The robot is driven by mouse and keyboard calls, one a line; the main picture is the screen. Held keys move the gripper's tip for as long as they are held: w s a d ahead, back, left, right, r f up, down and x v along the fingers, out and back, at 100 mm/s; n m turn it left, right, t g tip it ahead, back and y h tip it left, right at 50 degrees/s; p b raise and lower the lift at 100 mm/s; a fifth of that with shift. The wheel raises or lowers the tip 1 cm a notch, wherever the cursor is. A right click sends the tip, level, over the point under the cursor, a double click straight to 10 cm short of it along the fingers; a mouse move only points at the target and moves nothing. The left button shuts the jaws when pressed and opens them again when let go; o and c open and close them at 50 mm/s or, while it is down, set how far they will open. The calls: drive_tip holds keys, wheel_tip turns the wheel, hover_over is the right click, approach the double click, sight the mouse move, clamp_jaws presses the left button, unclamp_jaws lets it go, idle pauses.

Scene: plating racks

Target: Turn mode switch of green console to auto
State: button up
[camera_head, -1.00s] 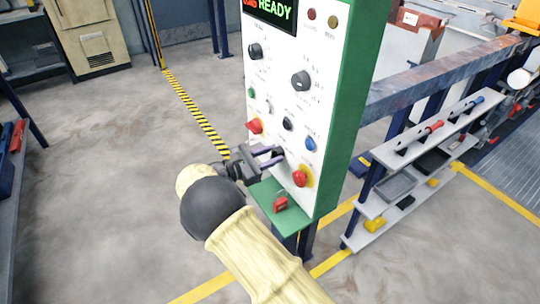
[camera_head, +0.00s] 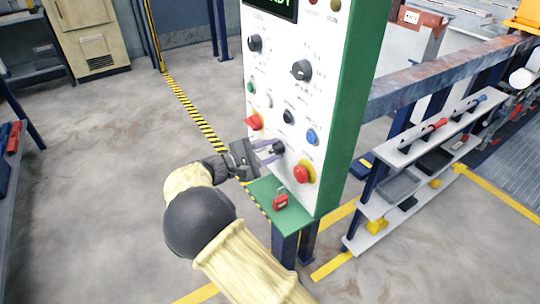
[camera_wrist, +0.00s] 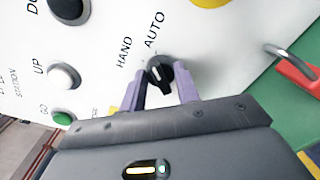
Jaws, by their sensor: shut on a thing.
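The green console (camera_head: 345,110) has a white front panel (camera_head: 265,90) and green sides. Its mode switch, a small black knob (camera_head: 278,147), sits low on the panel, left of a red button on yellow. In the wrist view the mode switch (camera_wrist: 160,73) lies beside the printed words HAND and AUTO. A pale mark shows on the knob; exactly which word it points at is hard to tell. My gripper (camera_head: 268,152) reaches the panel from the left. Its purple fingers (camera_wrist: 162,92) are shut on the knob, one on each side.
A red padlock (camera_head: 280,201) rests on the green ledge below. A shelf with tools (camera_head: 440,140) stands right. The floor left is open.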

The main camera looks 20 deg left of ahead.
drive_tip(key=m+b, duration=0.2)
drive_tip(key=m, duration=0.2)
drive_tip(key=shift+f+b, duration=0.1)
drive_tip(key=shift+b, duration=0.2)
idle(0.3)
drive_tip(key=o, duration=1)
drive_tip(key=shift+c, duration=0.2)
drive_tip(key=v, duration=1.7)
drive_tip(key=shift+s, duration=0.3)
